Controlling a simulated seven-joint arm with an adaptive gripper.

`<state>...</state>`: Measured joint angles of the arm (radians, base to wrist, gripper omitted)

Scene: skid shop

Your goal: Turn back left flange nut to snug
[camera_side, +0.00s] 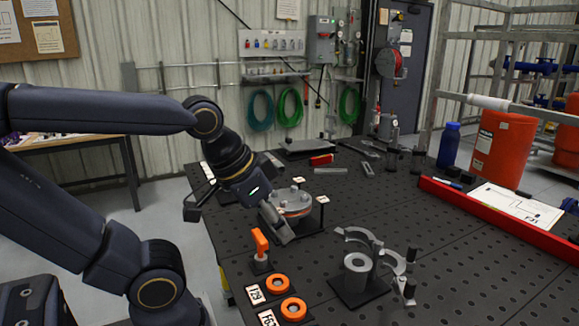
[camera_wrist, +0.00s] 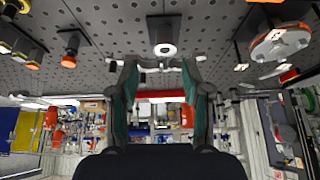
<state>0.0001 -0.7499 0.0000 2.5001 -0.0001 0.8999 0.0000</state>
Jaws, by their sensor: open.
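The flange (camera_side: 293,202) is a round grey disc with an orange band beneath it and several bolts and nuts around its rim, on a dark stand on the perforated table. In the wrist view the flange (camera_wrist: 280,42) is at the upper right, outside the fingers. My gripper (camera_side: 283,232) is tilted down at the flange's near left side in the side view and covers part of it. In the wrist view my gripper (camera_wrist: 160,64) is open, with nothing between its fingers. The back left nut is too small to single out, and whether the fingers touch the flange cannot be told.
An orange-handled valve (camera_side: 260,243) stands just in front of the flange. Two orange rings (camera_side: 293,309) lie by labels at the front edge. A grey cylinder with an open clamp (camera_side: 357,265) stands to the right. A red-edged tray (camera_side: 500,215) borders the right side.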

